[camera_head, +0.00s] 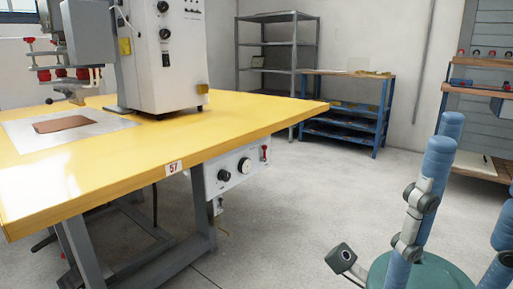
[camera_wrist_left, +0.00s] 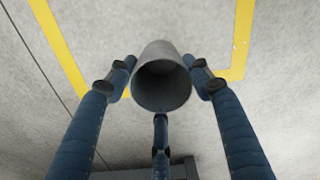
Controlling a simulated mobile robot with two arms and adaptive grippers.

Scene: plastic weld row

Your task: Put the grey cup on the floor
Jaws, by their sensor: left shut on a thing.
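The grey cup (camera_wrist_left: 162,78) shows in the left wrist view, its open mouth towards the camera. My left gripper (camera_wrist_left: 161,85) is closed around it, with one blue finger at each side and a third below. Bare concrete floor (camera_wrist_left: 285,85) lies behind the cup; I cannot tell how high above it the cup is. The left gripper and cup do not show in the head view. My right gripper (camera_head: 478,185) is at the lower right of the head view, its blue fingers pointing up, spread and empty.
A yellow-topped table (camera_head: 240,120) with a welding machine (camera_head: 165,55) fills the left. A grey shelf rack (camera_head: 278,50) and a blue workbench (camera_head: 350,110) stand at the back. The middle floor (camera_head: 300,200) is clear. Yellow floor lines (camera_wrist_left: 62,50) show in the wrist view.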

